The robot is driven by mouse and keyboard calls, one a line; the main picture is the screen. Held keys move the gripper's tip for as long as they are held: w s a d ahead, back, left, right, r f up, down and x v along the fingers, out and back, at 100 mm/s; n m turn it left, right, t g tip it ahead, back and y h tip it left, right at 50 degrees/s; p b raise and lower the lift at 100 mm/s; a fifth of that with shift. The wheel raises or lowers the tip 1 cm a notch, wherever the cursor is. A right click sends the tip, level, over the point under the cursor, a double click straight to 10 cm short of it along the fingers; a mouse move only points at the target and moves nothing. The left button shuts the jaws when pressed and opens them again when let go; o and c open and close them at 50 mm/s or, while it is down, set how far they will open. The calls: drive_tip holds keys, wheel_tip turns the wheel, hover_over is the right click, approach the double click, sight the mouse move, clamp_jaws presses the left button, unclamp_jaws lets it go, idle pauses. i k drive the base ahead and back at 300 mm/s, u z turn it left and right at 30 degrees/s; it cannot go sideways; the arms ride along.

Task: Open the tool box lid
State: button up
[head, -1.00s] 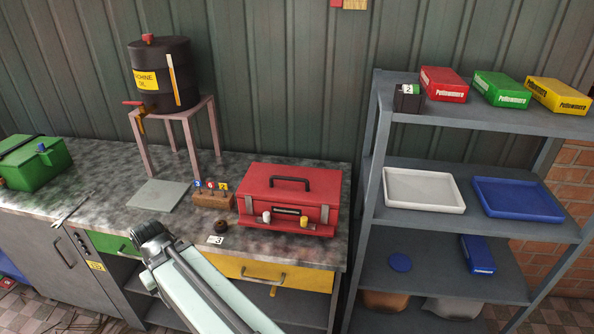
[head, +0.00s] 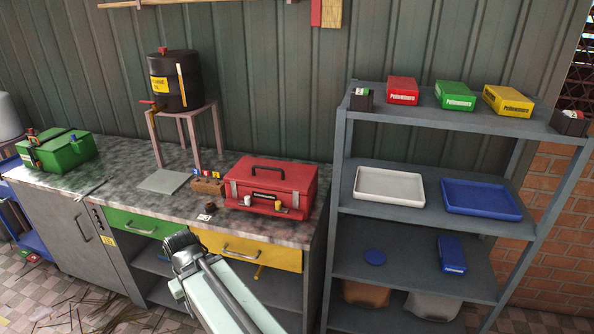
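The red tool box (head: 272,188) stands near the right end of the workbench, its lid shut. A dark handle (head: 268,170) is on top of the lid, and two latches and small knobs show on its front. My arm reaches up from the bottom of the head view, and its end, my gripper (head: 178,243), is in front of the bench, left of and below the tool box, apart from it. The fingers cannot be made out, so I cannot tell whether it is open.
A green box (head: 66,152) and a black oil drum (head: 176,80) on a stand are on the workbench (head: 120,185), left of the tool box. A grey shelf unit (head: 345,210) with trays and boxes stands close on the right. Floor shows at lower left.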

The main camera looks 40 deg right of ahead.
sight(295, 178)
drive_tip(key=u, duration=0.2)
drive_tip(key=i, duration=0.85)
drive_tip(key=z, duration=0.1)
